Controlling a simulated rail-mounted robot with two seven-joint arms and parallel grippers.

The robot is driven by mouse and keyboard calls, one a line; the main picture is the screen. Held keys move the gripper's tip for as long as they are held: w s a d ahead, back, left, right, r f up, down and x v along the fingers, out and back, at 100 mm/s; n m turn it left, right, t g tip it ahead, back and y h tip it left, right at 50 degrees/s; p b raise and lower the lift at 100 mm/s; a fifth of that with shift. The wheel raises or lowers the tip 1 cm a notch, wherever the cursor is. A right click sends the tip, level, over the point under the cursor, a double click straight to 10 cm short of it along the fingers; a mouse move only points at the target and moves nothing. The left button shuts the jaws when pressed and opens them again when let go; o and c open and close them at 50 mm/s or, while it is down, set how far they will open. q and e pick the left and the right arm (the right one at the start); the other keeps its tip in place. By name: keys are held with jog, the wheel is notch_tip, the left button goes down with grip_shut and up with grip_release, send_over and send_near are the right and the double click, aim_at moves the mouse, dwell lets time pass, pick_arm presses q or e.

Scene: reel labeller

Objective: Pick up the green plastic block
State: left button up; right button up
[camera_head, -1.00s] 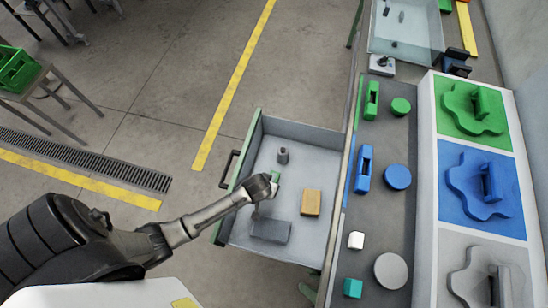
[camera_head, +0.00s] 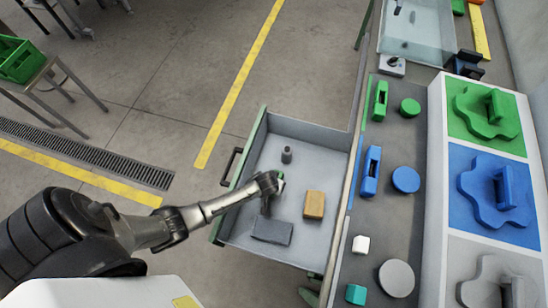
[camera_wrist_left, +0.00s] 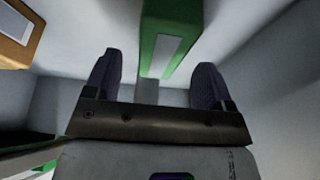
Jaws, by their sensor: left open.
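The green block (camera_wrist_left: 172,35) with a pale label lies in the open drawer (camera_head: 330,137). In the head view only a sliver of it (camera_head: 281,177) shows beside my left gripper, which hides the rest. My left gripper (camera_head: 267,207) is inside the drawer, pointing down. In the left wrist view its two dark fingers (camera_wrist_left: 153,70) are spread apart and empty. The block appears ahead of the gap between them, nearer the right finger. I cannot tell whether they touch it. My right gripper is in neither view.
In the drawer, an orange-brown block (camera_head: 314,204) lies right of the gripper, a dark grey block (camera_head: 272,230) below it and a small grey cylinder (camera_head: 287,155) above it. Drawer walls surround them. A bench (camera_head: 395,205) with coloured pieces stands to the right.

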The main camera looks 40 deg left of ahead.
pick_arm(q)
jog(key=shift+b+x, duration=0.45)
jog(key=shift+x, duration=1.1)
jog(key=shift+f, duration=0.25)
jog(key=shift+c, duration=0.4)
jog(key=c, duration=0.9)
jog(key=shift+c, duration=0.6)
jog(key=shift+r, duration=0.15)
